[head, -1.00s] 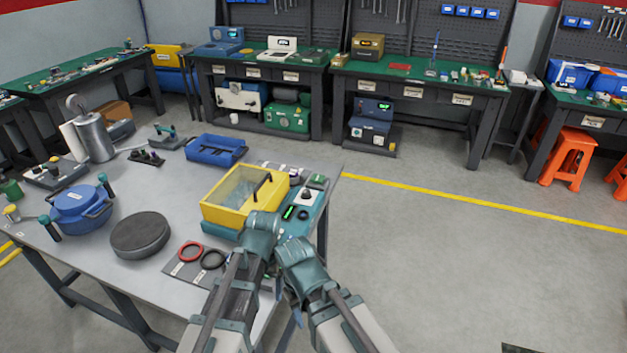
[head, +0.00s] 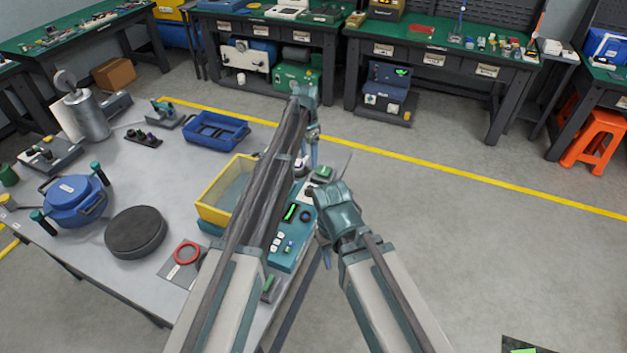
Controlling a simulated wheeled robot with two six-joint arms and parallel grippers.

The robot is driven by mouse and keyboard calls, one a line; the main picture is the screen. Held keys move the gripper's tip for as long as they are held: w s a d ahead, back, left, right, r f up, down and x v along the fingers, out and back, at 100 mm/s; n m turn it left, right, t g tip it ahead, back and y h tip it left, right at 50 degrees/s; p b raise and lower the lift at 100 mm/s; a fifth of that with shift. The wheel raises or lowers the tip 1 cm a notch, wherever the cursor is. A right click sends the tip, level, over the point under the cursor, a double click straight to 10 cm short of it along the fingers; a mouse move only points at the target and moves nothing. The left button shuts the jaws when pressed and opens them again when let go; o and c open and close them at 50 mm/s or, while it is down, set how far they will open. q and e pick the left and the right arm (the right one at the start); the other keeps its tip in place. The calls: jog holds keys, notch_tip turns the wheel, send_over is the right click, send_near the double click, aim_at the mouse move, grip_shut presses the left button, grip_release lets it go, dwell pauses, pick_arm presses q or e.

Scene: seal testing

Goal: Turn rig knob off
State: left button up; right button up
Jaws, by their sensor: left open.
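The test rig (head: 284,256) is a teal unit at the right edge of the table, with a lit green display (head: 290,212) and small buttons. A dark round knob (head: 305,215) shows small beside the display; its setting is too small to read. My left gripper (head: 313,155) is open and points down, raised beyond the rig's far end, apart from the knob. My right gripper (head: 323,247) hangs beside the rig's right side; its fingers are too unclear to judge.
A blue tray (head: 216,131), a blue pot (head: 72,198), a dark round disc (head: 136,232) and a red ring (head: 187,252) are on the table (head: 150,185). Metal cylinder (head: 88,115) stands at the left. Open floor lies right of the table.

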aim_at(310, 188)
pick_arm(q)
jog(key=f+b, duration=1.4)
jog(key=shift+s+d, duration=0.15)
jog(key=shift+s, duration=0.2)
jog(key=shift+r, duration=0.1)
grip_shut()
